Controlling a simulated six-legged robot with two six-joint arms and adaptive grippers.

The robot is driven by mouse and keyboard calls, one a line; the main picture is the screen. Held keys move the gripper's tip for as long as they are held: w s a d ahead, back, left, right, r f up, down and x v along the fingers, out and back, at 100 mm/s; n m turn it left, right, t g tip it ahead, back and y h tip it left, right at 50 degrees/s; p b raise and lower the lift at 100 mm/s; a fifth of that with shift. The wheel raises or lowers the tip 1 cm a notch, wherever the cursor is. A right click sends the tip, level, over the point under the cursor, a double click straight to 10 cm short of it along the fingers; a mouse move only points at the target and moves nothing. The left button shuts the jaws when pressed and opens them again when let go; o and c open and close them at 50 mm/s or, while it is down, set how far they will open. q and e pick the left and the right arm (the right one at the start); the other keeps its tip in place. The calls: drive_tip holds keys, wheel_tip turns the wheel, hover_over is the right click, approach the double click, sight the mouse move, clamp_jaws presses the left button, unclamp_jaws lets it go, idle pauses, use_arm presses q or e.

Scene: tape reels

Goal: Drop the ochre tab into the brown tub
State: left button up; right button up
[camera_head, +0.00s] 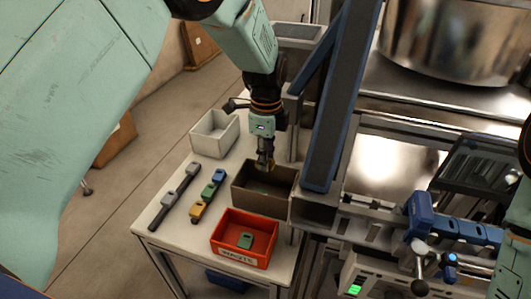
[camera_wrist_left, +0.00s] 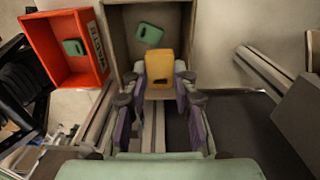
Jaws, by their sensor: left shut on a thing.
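The brown tub (camera_head: 258,201) stands on the white table, with a green tab (camera_wrist_left: 148,34) inside it. My left gripper (camera_head: 265,164) points down over the tub, near its back rim in the head view. In the left wrist view my left gripper (camera_wrist_left: 161,88) is shut on an ochre tab (camera_wrist_left: 160,66) with a dark hole. The held tab overlaps the tub's edge in that view; its exact height above the tub cannot be told. Another ochre tab (camera_head: 197,211) lies in a row with a green and a blue one. My right gripper is not in view.
A red waste bin (camera_head: 234,257) with a green tab stands in front of the tub. A white bin (camera_head: 214,143) sits at the back left, beside a dark strip with grey tabs (camera_head: 181,184). A blue post (camera_head: 345,90) rises close to the right of the tub.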

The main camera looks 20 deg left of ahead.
use_arm(q)
wheel_tip(320, 180, down, 2)
drive_tip(key=shift+w+f+b, duration=0.15)
drive_tip(key=shift+b, duration=0.5)
drive_tip(key=shift+a+f, duration=0.15)
drive_tip(key=shift+f, duration=0.05)
drive_tip(key=shift+a, duration=0.1)
drive_tip(key=shift+s+r, duration=0.15)
drive_tip(key=shift+s, duration=0.05)
drive_tip(key=o, duration=0.4)
drive_tip(key=shift+w+d, duration=0.1)
drive_tip(key=shift+d, duration=0.1)
drive_tip(key=shift+o, duration=2)
drive_tip(key=shift+w+a, duration=0.1)
drive_tip(key=shift+a, duration=0.05)
drive_tip(key=shift+r, duration=0.1)
